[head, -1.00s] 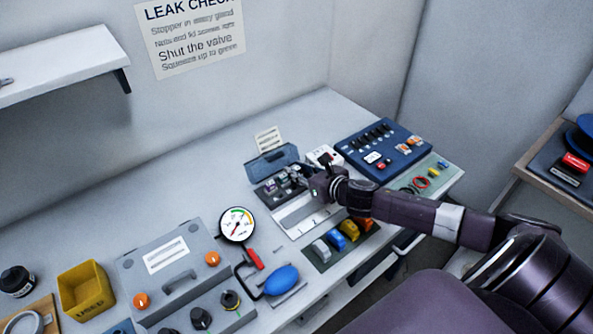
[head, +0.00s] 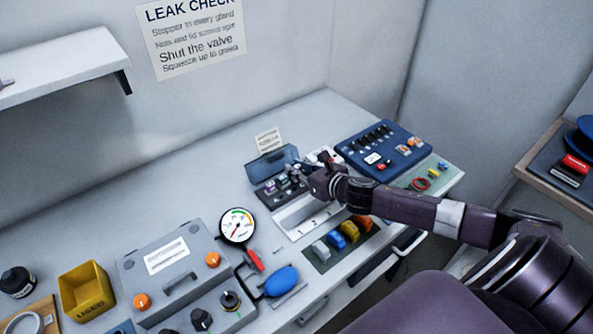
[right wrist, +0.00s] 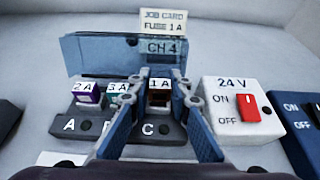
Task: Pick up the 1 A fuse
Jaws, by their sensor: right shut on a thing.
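The 1 A fuse (right wrist: 158,97), a small dark brown block with a white "1A" label, sits at slot C of the dark fuse holder (right wrist: 73,125). My right gripper (right wrist: 160,84) has its blue fingers closed on the fuse's two sides. The fuse still appears seated in the holder. A purple 2 A fuse (right wrist: 86,93) stands at slot A. A teal 3 A fuse (right wrist: 117,92) stands between them, partly hidden by a finger. In the head view my right gripper (head: 318,178) covers the holder's right end. My left gripper is not in view.
A 24 V switch box (right wrist: 242,110) with a red rocker stands close to the right of the holder. The raised clear lid (right wrist: 100,55) and a job card reading "FUSE 1A" (right wrist: 163,20) are behind. A blue panel (head: 383,148) lies further right.

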